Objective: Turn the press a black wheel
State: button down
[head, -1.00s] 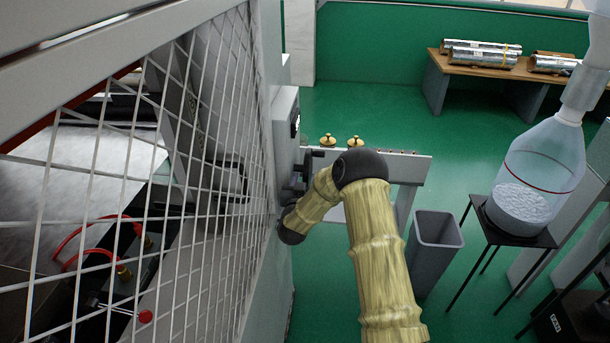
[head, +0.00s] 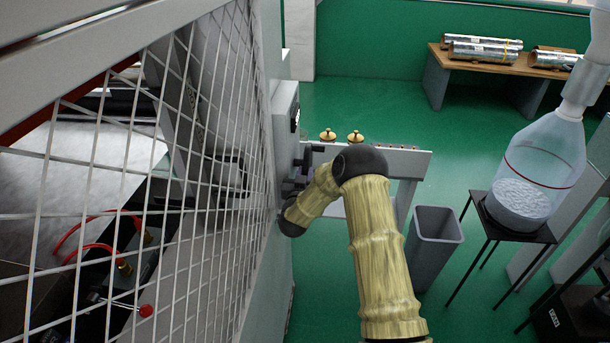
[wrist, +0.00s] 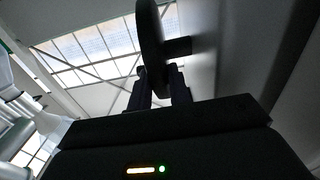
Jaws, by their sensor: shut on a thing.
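The black wheel (wrist: 151,35) shows edge-on in the wrist view, on a short stub that runs to the grey machine wall on the right. My gripper (wrist: 160,76) has its two fingers on either side of the wheel's lower rim and is shut on it. In the head view my arm reaches to the machine's side, and the gripper (head: 293,186) is a small dark shape by the grey panel. The wheel is hard to make out there, and my arm hides part of that spot.
A wire mesh guard (head: 215,150) stands at the left, close to my arm. A grey bench (head: 405,160) with brass knobs lies behind the arm. A grey bin (head: 433,240) and a black stand (head: 512,232) with a clear bag (head: 545,165) are to the right. Green floor is open beyond.

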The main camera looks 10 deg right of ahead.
jog(key=shift+f+t+h+b, duration=0.4)
jog(key=shift+f+t+b, duration=0.25)
jog(key=shift+b, duration=1.75)
jog(key=shift+b, duration=0.5)
jog(key=t+b, duration=0.1)
jog(key=b, duration=0.1)
jog(key=shift+f+b, duration=0.35)
jog(key=shift+b, duration=0.05)
jog(key=t+b, duration=0.1)
jog(key=b, duration=0.3)
jog(key=shift+f+h+b, duration=0.35)
jog(key=shift+h, duration=0.05)
jog(key=shift+t+b, duration=0.25)
jog(key=shift+b, duration=0.3)
jog(key=shift+r, duration=0.1)
jog(key=c, duration=1.3)
grip_release()
